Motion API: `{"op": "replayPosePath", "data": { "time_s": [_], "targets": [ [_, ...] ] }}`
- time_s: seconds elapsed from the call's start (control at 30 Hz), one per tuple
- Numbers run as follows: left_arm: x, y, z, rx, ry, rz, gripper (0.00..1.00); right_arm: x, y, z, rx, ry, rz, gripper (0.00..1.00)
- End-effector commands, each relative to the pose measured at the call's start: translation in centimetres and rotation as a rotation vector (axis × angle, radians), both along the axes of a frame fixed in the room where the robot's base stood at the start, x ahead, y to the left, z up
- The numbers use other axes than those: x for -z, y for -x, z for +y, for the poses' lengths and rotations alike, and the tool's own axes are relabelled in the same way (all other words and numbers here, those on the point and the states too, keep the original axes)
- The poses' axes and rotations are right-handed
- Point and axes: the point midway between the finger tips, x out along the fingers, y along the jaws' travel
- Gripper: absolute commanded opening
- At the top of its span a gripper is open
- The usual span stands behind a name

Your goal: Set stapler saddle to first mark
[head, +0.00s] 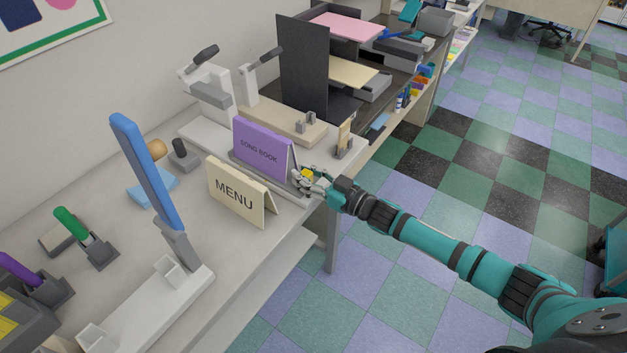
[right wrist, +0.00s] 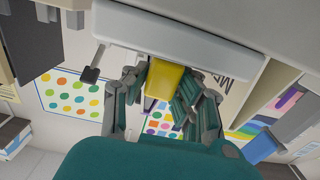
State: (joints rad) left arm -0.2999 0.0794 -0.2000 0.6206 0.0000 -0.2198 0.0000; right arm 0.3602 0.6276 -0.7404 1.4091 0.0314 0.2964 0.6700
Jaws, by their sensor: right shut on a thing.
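My right gripper (head: 312,180) is at the right end of the grey base under the purple SONG BOOK booklet (head: 262,150). Its fingers are shut on a small yellow block (head: 307,173), which also shows between them in the right wrist view (right wrist: 164,80). A pale bar (right wrist: 190,38) runs just beyond the block there. I take the block to be part of the stapler saddle, but the fingers hide much of it. I cannot make out the first mark. The white stapler-like machine (head: 209,88) stands behind the booklet. My left gripper is not in view.
The cream MENU card (head: 236,190) stands close left of the booklet. A tall blue lever (head: 147,172) rises from a white machine at front left. Dark shelves with trays (head: 302,70) stand behind. Open tiled floor (head: 420,210) lies right of the counter.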

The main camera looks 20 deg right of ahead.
Motion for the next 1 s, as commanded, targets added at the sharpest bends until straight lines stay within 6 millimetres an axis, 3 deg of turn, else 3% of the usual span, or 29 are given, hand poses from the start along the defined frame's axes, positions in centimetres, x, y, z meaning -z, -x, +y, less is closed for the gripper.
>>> {"op": "replayPosePath", "data": {
  "time_s": [0.1,0.4,0.43,0.6,1.0],
  "targets": [
    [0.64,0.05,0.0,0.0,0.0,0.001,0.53,-0.04,-1.16,0.89,-0.001,-0.001,-0.004,0.0],
    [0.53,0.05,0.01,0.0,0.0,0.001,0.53,-0.08,-1.24,0.94,0.0,0.001,-0.002,0.0],
    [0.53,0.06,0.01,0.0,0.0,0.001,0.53,-0.09,-1.24,0.94,0.0,0.001,-0.002,0.28],
    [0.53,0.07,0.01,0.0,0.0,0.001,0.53,-0.1,-1.23,0.94,0.0,0.0,-0.001,0.5],
    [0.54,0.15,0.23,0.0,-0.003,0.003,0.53,-0.01,-0.37,0.25,0.0,0.0,0.0,0.5]
  ]
}}
